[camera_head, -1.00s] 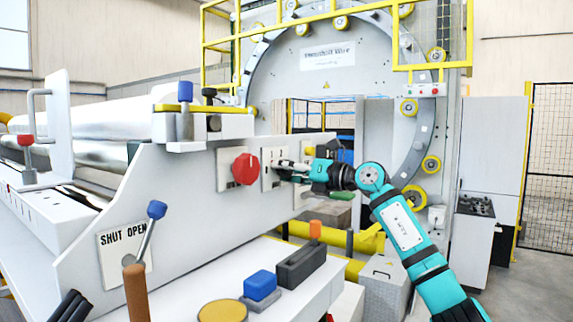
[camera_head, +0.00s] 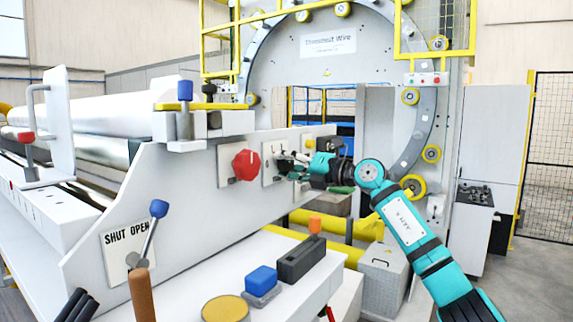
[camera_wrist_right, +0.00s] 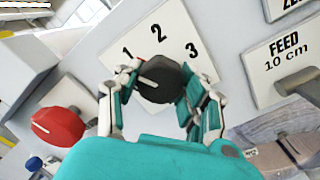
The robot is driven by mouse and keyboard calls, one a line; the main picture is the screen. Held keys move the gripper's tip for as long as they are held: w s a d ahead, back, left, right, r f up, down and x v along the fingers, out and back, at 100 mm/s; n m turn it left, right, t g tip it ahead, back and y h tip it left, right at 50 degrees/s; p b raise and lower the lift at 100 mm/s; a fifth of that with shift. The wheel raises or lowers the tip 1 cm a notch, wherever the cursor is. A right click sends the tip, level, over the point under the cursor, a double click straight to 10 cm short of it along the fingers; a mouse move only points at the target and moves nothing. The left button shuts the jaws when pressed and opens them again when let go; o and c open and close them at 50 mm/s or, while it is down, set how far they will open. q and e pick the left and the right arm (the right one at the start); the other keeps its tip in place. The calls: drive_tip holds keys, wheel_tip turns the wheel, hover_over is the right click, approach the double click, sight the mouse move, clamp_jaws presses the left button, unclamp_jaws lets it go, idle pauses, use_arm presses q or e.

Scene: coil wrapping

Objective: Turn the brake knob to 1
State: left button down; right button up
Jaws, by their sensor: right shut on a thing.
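The brake knob (camera_wrist_right: 165,78) is black with a short white line. It sits on a white plate (camera_wrist_right: 166,28) marked 1, 2 and 3 in the right wrist view. The line lies on the knob's left side, on the side of the 1; I cannot tell whether it lines up exactly. My right gripper (camera_wrist_right: 154,92) has its fingers on both sides of the knob and is shut on it. In the head view my right gripper (camera_head: 283,160) is at the machine's side panel and hides most of the knob. My left gripper is not in view.
A red knob (camera_head: 246,165) sits just left on the same panel; it also shows in the right wrist view (camera_wrist_right: 58,126). A FEED 10 cm plate (camera_wrist_right: 286,58) is to the right. A blue button (camera_head: 261,279) and a lever (camera_head: 150,235) stand in front.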

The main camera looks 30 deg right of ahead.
drive_tip(key=o, duration=1.2)
drive_tip(key=v, duration=1.2)
drive_tip(key=shift+d, duration=0.1)
